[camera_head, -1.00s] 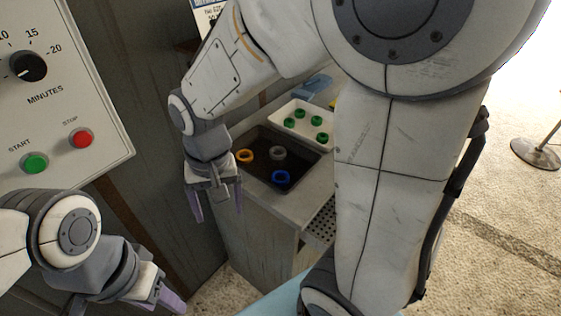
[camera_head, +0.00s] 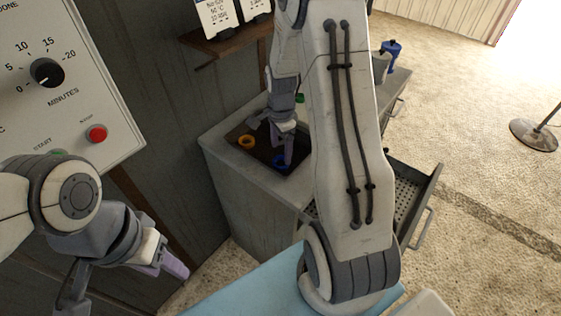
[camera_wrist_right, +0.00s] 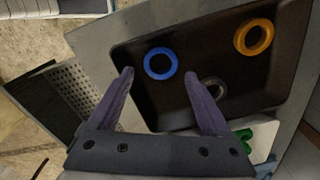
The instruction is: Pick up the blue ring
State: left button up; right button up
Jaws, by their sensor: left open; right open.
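The blue ring (camera_wrist_right: 160,63) lies in a dark tray (camera_wrist_right: 185,27) on a cabinet top. In the head view the blue ring (camera_head: 281,160) is partly hidden by my right gripper (camera_head: 282,158). In the right wrist view my right gripper (camera_wrist_right: 158,88) is open and empty, and the ring shows between and beyond its fingertips. Whether the fingers reach down to the ring's height I cannot tell. My left gripper (camera_head: 165,268) is at the lower left of the head view, away from the tray, holding nothing that I can see.
An orange ring (camera_wrist_right: 254,37) and a grey ring (camera_wrist_right: 213,88) share the tray. Green rings (camera_wrist_right: 241,137) are beside it, mostly hidden. An open perforated drawer (camera_head: 410,190) juts out at the right.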

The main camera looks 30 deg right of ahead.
aim_at(281, 164)
jog(key=shift+w+f+p, duration=0.1)
jog(key=shift+f+p, duration=0.5)
jog(key=shift+f, duration=1.7)
jog(key=c, duration=1.2)
jog(key=shift+o, duration=0.2)
jog(key=shift+r, duration=0.15)
